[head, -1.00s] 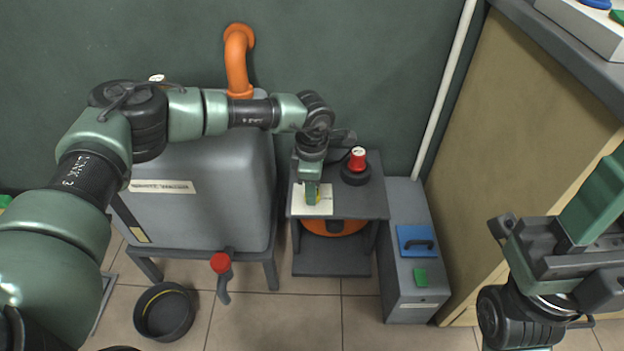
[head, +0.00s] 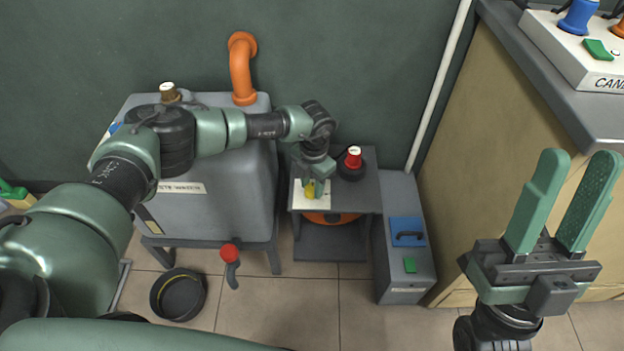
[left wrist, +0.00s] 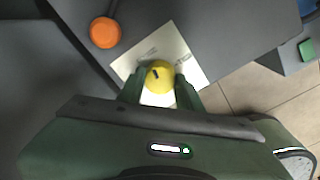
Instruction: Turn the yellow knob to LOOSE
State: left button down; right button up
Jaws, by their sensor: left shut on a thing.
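The yellow knob (head: 310,190) sits on a pale label plate (head: 322,199) on top of a small grey stand (head: 352,196). In the left wrist view the knob (left wrist: 159,76) is round, with a short dark mark on its top pointing to the upper left part of the plate (left wrist: 184,57). My left gripper (head: 314,188) reaches down over it and is shut on the knob, with one finger on each side (left wrist: 155,88). The plate's lettering is too small to read. My right gripper (head: 563,200) is open and empty at the right, fingers pointing up.
A large grey tank (head: 190,215) with a red-handled tap (head: 229,254) is to the left, above a black bowl (head: 178,295). A grey box (head: 403,270) and a wooden cabinet (head: 500,150) are to the right.

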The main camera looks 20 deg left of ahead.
aim_at(312, 187)
pick_arm(q)
jog(key=shift+n+p, duration=0.55)
jog(key=shift+n, duration=0.35)
jog(key=shift+w, duration=0.1)
pick_arm(e)
jog(key=w+a+f+g+h, duration=0.1)
jog(key=w+f+g, duration=0.3)
jog(key=w, duration=0.3)
jog(key=shift+a+g+h, duration=0.15)
jog(key=shift+g+h, duration=0.15)
jog(key=shift+h, duration=0.1)
pick_arm(q)
jog(key=c, duration=0.9)
grip_release()
jog(key=shift+c, duration=0.2)
jog(key=shift+r, duration=0.1)
pick_arm(e)
jog(key=shift+r, duration=0.1)
